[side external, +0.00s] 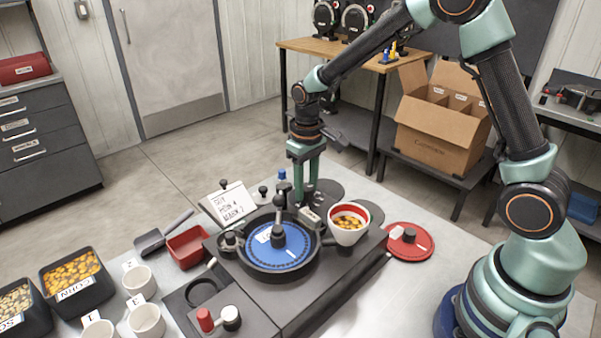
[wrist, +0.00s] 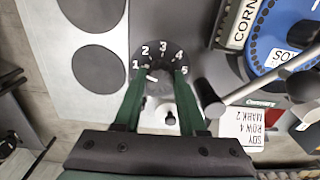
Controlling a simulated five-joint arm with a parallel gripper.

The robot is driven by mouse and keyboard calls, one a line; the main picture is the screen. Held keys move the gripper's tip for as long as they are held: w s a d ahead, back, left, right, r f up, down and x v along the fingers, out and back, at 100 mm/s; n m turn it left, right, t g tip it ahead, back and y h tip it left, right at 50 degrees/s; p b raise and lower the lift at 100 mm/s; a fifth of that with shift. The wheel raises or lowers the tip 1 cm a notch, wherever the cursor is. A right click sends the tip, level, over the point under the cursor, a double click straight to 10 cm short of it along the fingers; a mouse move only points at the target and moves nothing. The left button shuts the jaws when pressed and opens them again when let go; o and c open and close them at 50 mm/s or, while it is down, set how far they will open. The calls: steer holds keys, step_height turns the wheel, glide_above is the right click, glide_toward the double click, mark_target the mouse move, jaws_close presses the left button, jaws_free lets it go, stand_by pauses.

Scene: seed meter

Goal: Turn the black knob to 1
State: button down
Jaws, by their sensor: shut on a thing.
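The black knob (wrist: 160,85) is between my gripper's fingers in the wrist view, in the middle of a dark dial (wrist: 163,63) marked 1 to 5 in white. A short white pointer mark (wrist: 150,76) on the knob points up and left, toward the 1. My gripper (wrist: 161,78) has its two green fingers shut on the knob, one on each side. In the side view my gripper (side external: 305,192) reaches down at the back of the machine, and the fingers and machine parts hide the knob there.
The machine's blue seed plate (side external: 280,252) and a red-rimmed hopper (side external: 348,222) of seeds are in front of my gripper. A paper card (side external: 232,203) stands to its left. In the wrist view, a grey lever (wrist: 210,98) lies close right of the fingers.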

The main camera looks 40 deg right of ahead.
mark_target(306, 187)
steer(key=shift+n, duration=0.9)
steer(key=shift+c, duration=2.3)
jaws_free()
steer(key=shift+r, duration=0.1)
step_height(306, 187, up, 12)
